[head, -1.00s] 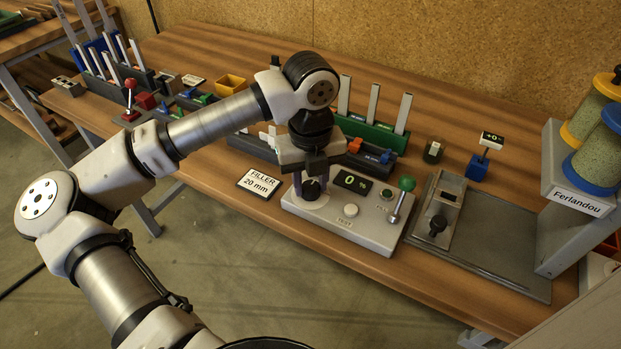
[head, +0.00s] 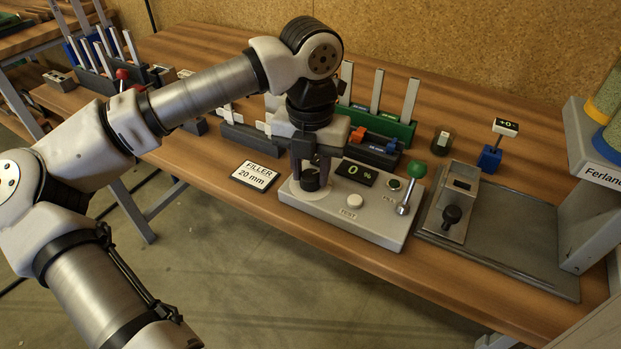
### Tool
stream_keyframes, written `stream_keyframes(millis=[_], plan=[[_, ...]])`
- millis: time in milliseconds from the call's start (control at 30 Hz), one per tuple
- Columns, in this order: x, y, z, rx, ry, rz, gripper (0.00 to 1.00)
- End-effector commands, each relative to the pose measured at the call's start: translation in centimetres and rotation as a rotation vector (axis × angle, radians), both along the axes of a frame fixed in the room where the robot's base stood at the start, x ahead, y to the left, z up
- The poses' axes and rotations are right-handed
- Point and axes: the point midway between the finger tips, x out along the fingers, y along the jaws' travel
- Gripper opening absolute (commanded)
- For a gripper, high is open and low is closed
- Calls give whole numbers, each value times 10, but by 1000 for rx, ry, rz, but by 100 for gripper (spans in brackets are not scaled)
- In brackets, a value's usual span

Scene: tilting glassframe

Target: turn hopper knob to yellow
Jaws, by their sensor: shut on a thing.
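My gripper (head: 310,177) points down over the left end of a grey control box, its fingers shut on a black round knob (head: 310,181). The fingers hide part of the knob, and I cannot read any marks around it. The control box (head: 345,226) also has a display reading "0 %", a white button and a green-topped lever (head: 411,186). Hoppers with a yellow rim (head: 597,110) and a blue rim (head: 611,140) are cut off at the right edge.
A "FILLER 20 mm" sign (head: 255,175) lies left of the box. Behind are a green rack (head: 385,126) with upright strips, a small jar (head: 442,142) and a blue-based "+0" display (head: 490,158). The hopper's grey stand (head: 585,225) rises at right.

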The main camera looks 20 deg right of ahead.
Motion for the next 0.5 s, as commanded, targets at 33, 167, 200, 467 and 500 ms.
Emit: stream_keyframes(millis=[33,167,200,467,500], plan=[[1,0,-4,0,-2,-40,10],[0,0,-3,-1,-1,-156,10],[0,0,-2,-1,-1,-189,10],[0,0,-1,-2,-1,-365,10],[0,0,-1,-2,-1,-385,10]])
